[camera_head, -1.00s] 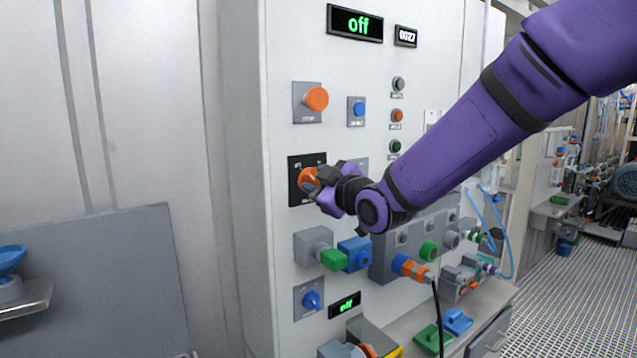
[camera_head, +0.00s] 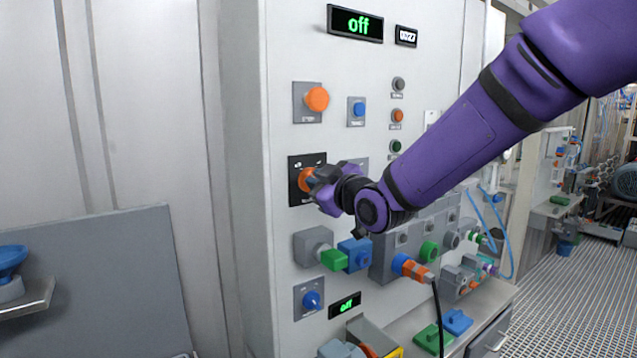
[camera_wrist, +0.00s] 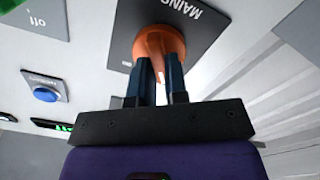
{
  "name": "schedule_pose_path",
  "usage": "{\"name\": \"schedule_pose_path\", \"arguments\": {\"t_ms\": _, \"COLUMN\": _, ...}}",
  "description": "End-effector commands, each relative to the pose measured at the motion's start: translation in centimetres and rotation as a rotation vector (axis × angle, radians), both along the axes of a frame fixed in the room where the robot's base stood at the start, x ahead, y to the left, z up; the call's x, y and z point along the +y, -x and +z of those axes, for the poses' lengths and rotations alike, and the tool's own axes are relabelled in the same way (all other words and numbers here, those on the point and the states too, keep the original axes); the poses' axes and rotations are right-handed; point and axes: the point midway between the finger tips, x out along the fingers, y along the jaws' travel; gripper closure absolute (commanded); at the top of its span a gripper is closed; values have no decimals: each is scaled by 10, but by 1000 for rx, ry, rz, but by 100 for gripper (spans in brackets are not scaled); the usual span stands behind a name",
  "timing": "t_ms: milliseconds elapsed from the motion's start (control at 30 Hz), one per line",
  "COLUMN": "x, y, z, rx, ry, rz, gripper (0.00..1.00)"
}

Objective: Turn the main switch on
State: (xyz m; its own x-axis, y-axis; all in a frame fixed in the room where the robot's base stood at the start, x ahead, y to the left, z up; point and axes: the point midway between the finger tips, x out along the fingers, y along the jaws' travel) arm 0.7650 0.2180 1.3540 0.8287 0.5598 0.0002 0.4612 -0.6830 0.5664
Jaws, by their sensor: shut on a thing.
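The main switch is an orange rotary knob (camera_head: 304,180) on a black square plate (camera_head: 294,192) on the white cabinet's front. In the wrist view the orange knob (camera_wrist: 160,44) sits on a dark plate (camera_wrist: 192,28) lettered "MAINS". My gripper (camera_head: 318,180) is at the knob, and its dark fingers (camera_wrist: 160,72) are shut on the knob's handle. The fingers hide part of the handle, so its exact angle is hard to tell. The display (camera_head: 355,23) at the cabinet's top reads "off" in green.
An orange push button (camera_head: 317,99) and a blue button (camera_head: 358,109) sit above the switch. Grey, green and blue connectors (camera_head: 340,255) stick out below it. A blue knob (camera_head: 311,300) and a smaller "off" display (camera_head: 345,305) are lower down. The left of the cabinet front is clear.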

Motion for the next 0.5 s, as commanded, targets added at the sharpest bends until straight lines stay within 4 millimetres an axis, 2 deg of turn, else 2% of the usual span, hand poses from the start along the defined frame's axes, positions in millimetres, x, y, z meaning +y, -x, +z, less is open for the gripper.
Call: {"name": "schedule_pose_path", "arguments": {"t_ms": 500, "x": -2, "y": -1, "z": 0, "rx": 253, "ry": -372, "rz": 0, "gripper": 100}}
